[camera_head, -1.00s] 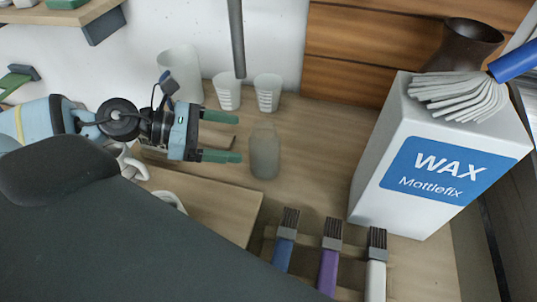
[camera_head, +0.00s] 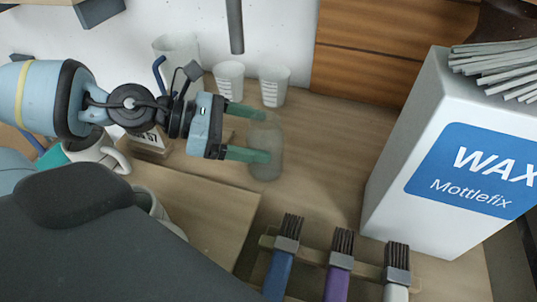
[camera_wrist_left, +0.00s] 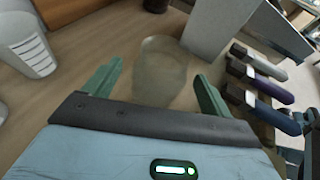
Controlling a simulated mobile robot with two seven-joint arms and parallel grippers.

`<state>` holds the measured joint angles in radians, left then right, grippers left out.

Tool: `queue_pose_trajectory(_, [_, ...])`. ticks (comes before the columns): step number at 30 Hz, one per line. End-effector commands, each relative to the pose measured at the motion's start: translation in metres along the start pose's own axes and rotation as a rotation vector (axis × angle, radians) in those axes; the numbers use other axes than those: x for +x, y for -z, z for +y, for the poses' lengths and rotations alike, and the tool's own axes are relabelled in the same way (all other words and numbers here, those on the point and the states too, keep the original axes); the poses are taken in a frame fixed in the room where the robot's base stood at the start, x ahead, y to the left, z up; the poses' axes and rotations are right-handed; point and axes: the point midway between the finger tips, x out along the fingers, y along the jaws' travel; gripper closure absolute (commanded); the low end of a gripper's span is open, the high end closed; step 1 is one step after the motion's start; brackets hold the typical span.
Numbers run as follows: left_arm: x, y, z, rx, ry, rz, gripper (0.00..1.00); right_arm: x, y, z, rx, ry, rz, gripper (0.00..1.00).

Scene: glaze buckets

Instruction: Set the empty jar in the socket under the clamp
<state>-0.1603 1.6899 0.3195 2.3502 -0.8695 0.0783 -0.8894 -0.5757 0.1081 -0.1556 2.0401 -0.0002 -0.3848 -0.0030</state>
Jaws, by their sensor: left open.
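A translucent, greyish glass jar (camera_head: 268,168) stands on the wooden worktop in the middle of the head view. It also shows in the left wrist view (camera_wrist_left: 160,85). My left gripper (camera_head: 266,135) is open, with its green fingers reaching to the jar from the left. In the left wrist view the open gripper (camera_wrist_left: 158,68) has one finger on each side of the jar, with gaps still showing. I cannot make out the clamp or the socket in these frames. My right gripper is not in view.
Two white measuring cups (camera_head: 228,80) (camera_head: 274,87) stand behind the jar. A white WAX box (camera_head: 415,150) stands at right. Several brushes (camera_head: 340,262) lie in front. A white mug (camera_head: 97,152) is at left. A grey rod (camera_head: 235,25) hangs at the back. Worktop right of the jar is clear.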

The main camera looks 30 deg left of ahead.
Motion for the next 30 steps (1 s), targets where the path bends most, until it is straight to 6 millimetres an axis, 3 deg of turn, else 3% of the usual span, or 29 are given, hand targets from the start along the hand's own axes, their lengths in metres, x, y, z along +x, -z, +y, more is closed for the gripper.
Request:
queue_pose_trajectory(8, [0.0011, -0.0013, -0.0002, 0.000, 0.000, -0.001, 0.16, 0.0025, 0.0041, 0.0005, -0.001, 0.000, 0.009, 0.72])
queue_pose_trajectory(23, [0.0009, -0.0012, 0.0001, 0.001, -0.001, -0.001, 0.81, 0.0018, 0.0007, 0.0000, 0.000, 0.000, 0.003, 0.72])
queue_pose_trajectory(30, [0.0004, -0.0022, 0.0005, 0.001, -0.001, -0.002, 0.83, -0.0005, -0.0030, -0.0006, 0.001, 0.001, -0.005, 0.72])
